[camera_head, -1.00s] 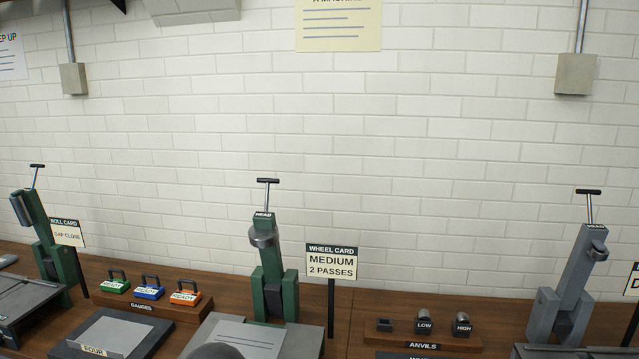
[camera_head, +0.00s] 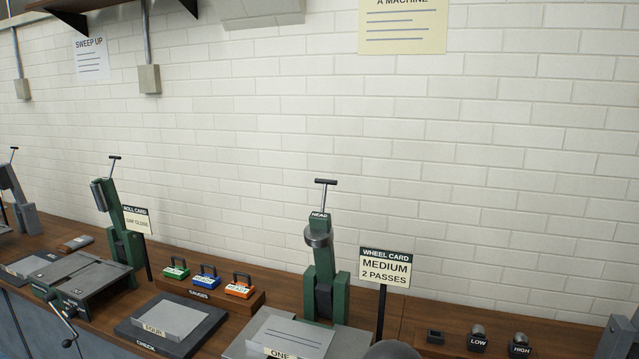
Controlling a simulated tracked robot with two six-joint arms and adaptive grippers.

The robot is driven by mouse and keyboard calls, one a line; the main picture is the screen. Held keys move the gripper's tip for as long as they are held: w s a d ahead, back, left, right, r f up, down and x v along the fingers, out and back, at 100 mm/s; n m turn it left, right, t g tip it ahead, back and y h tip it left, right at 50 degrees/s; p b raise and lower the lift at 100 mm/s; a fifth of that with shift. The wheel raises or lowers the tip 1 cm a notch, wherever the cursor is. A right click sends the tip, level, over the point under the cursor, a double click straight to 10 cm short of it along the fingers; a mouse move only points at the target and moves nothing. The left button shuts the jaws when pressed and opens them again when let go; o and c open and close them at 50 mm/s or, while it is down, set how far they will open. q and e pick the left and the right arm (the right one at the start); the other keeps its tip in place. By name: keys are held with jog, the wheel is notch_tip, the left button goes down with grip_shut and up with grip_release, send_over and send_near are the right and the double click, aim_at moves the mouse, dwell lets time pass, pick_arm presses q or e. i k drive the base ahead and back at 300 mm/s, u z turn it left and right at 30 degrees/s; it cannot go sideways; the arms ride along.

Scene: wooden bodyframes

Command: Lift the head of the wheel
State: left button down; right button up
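The wheel is a green machine (camera_head: 324,275) standing on the bench right of the picture's middle. Its head (camera_head: 318,216) is a green block labelled HEAD, with a grey roller (camera_head: 317,238) at its front and a dark T-handle (camera_head: 325,182) on top. The head leans slightly between two green side posts. A grey base in front bears a sheet (camera_head: 298,338) marked ONE. A wheel card (camera_head: 386,267) beside it reads MEDIUM, 2 PASSES. Neither gripper shows. A dark rounded shape at the bottom edge cannot be made out.
Left of the wheel stand the gauges rack (camera_head: 212,295) with three coloured gauges and a check plate (camera_head: 150,342) bearing a sheet marked FOUR. Further left is a green roll machine (camera_head: 120,225) with a crank. The anvils (camera_head: 478,338) sit at the right.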

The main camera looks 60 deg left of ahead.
aim_at(318, 234)
jog(key=u, duration=0.15)
jog(key=k, duration=0.9)
jog(key=u, duration=0.75)
jog(key=i, duration=0.9)
jog(key=u, duration=0.05)
